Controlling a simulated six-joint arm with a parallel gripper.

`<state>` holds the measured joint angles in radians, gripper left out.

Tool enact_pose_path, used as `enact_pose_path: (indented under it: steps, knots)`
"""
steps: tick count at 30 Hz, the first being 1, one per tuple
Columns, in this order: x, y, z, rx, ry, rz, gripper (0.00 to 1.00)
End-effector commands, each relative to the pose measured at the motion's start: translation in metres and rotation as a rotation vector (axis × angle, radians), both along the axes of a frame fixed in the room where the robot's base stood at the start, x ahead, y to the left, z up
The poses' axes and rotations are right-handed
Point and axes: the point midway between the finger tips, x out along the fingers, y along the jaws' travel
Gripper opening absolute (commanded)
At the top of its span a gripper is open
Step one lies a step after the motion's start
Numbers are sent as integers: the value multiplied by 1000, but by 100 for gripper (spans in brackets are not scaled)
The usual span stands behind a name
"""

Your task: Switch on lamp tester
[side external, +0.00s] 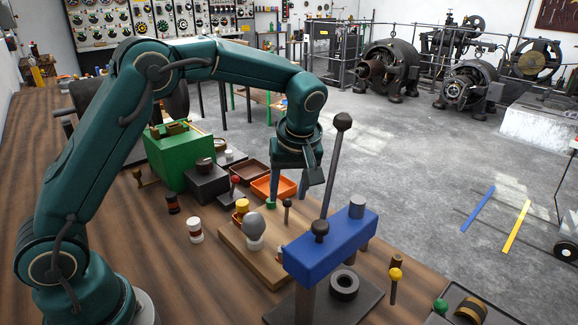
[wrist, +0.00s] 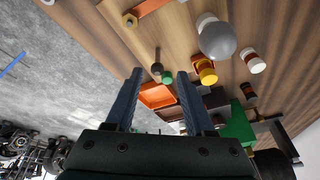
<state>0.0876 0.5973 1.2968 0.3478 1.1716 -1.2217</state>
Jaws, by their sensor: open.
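The lamp tester seems to be the light wooden board (side external: 256,265) in the middle of the bench. A grey bulb (side external: 254,225) stands on it in a white socket; the bulb also shows in the wrist view (wrist: 217,40). A small dark-knobbed lever (side external: 288,204) and a green knob (side external: 270,205) stand near the board's far side. The lever knob (wrist: 156,69) and green knob (wrist: 167,76) also show in the wrist view, between the fingertips in the picture. My gripper (side external: 287,197) is open and empty, pointing down over that side. I cannot tell whether it touches them.
A blue press (side external: 325,248) with a tall black-knobbed lever (side external: 335,165) stands close at the right. An orange tray (side external: 273,187), brown tray (side external: 248,172) and green box (side external: 180,160) lie behind.

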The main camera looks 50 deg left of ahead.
Motion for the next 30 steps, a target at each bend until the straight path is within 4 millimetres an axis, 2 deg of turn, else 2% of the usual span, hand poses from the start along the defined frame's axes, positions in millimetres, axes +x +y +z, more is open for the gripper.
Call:
enact_pose_path:
  steps: [3, 9, 11, 21, 30]
  knots:
    - [0, 11, -1, -154, 15, 141, 54]
    - [6, 17, 4, -342, 6, 274, 54]
    - [7, 18, 1, -359, 4, 285, 54]
    - [9, 16, -39, -362, 8, 285, 54]
    - [10, 16, -45, -361, 4, 283, 54]
